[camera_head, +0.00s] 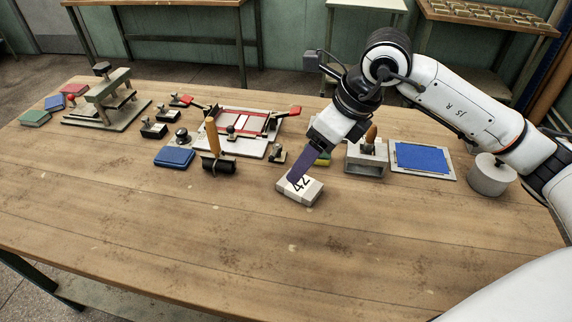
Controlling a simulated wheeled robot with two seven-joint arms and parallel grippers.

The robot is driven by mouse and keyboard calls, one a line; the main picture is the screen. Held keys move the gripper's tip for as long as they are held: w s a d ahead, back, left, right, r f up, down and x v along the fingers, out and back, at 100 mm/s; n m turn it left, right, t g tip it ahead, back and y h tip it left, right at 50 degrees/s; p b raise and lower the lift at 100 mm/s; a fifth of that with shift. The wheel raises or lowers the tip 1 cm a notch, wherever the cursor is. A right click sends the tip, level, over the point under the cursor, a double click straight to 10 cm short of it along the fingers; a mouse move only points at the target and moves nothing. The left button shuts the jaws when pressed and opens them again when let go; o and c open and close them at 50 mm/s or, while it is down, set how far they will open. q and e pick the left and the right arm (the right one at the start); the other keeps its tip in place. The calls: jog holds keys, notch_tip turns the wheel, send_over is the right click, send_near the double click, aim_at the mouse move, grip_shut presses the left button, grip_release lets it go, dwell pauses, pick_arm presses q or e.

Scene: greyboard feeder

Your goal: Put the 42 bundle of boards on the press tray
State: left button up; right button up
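The 42 bundle of boards (306,193) is a small pale block with a black "42" on its top, lying on the wooden table near the middle. My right gripper (297,176) comes down from the upper right, and its purple finger overlaps the bundle's upper left part. Only one finger shows clearly, so its opening and any grip are hidden. A grey press (108,87) stands on a flat base at the back left. A frame with red clamps and a white bed (236,125) lies behind the bundle; I cannot tell which part is the press tray. My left gripper is not in view.
A roller with an upright wooden handle (218,163) and a blue pad (174,157) lie left of the bundle. A grey box (366,160), a blue sheet on a board (422,159) and a round weight (491,175) stand to the right. The table's front is clear.

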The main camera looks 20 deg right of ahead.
aim_at(299, 183)
jog(key=f, duration=0.1)
jog(key=w+f, duration=0.1)
jog(key=f, duration=0.1)
jog(key=shift+w+d+f+h, duration=0.1)
jog(key=shift+w+f+h, duration=0.15)
jog(key=shift+f+h, duration=0.05)
jog(key=p+x, duration=0.1)
jog(key=x, duration=0.5)
jog(key=shift+d, duration=0.15)
jog(key=shift+f, duration=0.15)
